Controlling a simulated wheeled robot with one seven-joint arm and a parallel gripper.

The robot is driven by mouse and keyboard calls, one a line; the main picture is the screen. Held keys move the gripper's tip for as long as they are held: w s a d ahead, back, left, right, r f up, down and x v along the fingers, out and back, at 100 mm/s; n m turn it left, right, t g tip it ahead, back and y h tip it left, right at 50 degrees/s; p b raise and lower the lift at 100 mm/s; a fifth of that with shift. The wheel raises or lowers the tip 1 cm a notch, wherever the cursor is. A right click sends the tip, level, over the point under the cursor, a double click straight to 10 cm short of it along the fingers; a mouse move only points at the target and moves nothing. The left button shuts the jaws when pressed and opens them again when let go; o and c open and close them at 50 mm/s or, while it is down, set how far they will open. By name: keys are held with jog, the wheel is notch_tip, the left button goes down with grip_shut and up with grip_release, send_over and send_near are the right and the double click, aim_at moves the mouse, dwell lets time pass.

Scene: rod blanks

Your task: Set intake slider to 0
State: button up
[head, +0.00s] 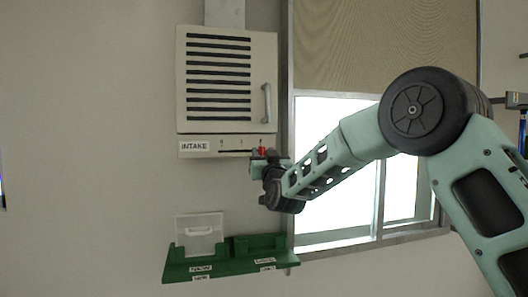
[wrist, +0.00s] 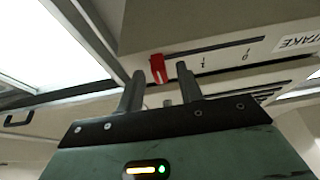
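The intake slider has a red knob (head: 263,150) at the right end of its slot, under the pale slatted box (head: 181,85) labelled INTAKE (head: 194,146). In the wrist view, which is turned over, the red knob (wrist: 157,68) sits at the slot's left end. The marks 1 (wrist: 204,62) and 0 (wrist: 247,55) are to its right, toward the INTAKE label (wrist: 300,42). The mark at the knob cannot be read. My gripper (head: 262,158) is just below the knob; in the wrist view (wrist: 160,70) its two fingers are apart, one on either side of the knob. Contact cannot be told.
A window (head: 340,120) with a tan blind is right of the box, close behind my arm. A green labelled shelf (head: 222,267) with a pale handled panel (head: 199,222) is below. The box door has a vertical handle (head: 266,103). The wall at left is bare.

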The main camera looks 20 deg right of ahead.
grip_shut()
jog(key=a+b, duration=0.4)
jog(key=a, duration=0.7)
jog(key=shift+a, duration=0.65)
jog(key=shift+s, duration=0.1)
grip_release()
jog(key=shift+a, duration=0.2)
jog(key=shift+d, duration=0.1)
